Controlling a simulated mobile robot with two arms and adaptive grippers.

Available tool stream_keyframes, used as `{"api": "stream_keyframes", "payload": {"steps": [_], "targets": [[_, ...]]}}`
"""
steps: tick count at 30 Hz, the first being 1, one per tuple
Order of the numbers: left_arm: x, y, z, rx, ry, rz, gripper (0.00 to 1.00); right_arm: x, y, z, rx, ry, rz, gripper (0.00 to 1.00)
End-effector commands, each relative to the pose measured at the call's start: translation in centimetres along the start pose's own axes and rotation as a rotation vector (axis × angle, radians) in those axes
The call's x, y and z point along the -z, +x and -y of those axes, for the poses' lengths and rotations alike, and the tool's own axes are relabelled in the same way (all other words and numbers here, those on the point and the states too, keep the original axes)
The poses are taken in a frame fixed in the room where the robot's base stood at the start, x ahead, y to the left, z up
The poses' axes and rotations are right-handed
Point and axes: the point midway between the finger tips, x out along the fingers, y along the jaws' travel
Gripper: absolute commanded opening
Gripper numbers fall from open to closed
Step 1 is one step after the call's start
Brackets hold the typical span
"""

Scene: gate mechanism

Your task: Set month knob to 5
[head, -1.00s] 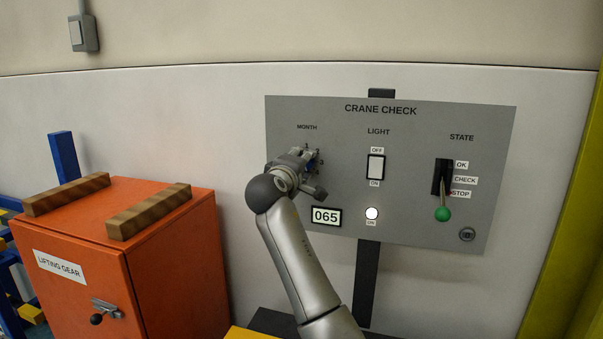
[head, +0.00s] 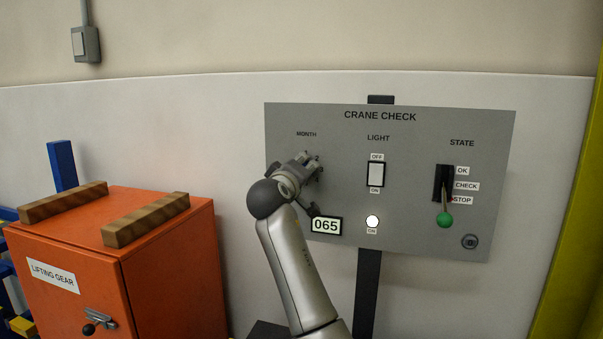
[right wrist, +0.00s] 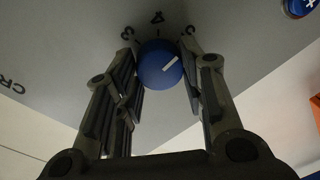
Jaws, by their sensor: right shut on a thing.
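The blue month knob (right wrist: 152,73) with a white pointer mark shows in the right wrist view, on the grey crane check panel (head: 420,125). Its mark points to the upper right, towards the numeral right of the 4. The side numerals are hard to read. My right gripper (right wrist: 160,58) has its fingers on either side of the knob and is shut on it. In the head view my right gripper (head: 313,166) is at the panel below the MONTH label (head: 306,134) and hides the knob. My left gripper is not in view.
The panel also has a light switch (head: 376,174), a lit white lamp (head: 372,222), a state lever with a green ball (head: 444,220) and a display (head: 326,225) reading 065. An orange cabinet (head: 170,270) with wooden bars stands left of my arm.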

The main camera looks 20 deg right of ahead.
Motion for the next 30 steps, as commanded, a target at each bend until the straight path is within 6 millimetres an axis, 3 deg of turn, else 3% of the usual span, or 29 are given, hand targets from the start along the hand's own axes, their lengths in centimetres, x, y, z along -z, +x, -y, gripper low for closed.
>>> {"api": "stream_keyframes", "payload": {"steps": [5, 6, 11, 23, 30], "targets": [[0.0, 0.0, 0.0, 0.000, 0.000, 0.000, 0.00, -0.1, 0.0, 0.2, 0.003, -0.001, 0.003, 0.13], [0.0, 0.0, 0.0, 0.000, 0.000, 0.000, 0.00, -0.1, 0.0, 0.2, 0.004, -0.001, 0.003, 0.38], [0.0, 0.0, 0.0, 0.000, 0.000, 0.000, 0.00, -0.1, 0.0, 0.1, 0.003, -0.002, 0.002, 0.59], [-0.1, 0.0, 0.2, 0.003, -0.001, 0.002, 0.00, 0.0, -0.4, 0.1, 0.001, -0.001, 0.000, 0.59], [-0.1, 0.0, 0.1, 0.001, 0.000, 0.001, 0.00, 0.0, -3.5, 0.1, 0.002, 0.001, -0.001, 0.59]]}}
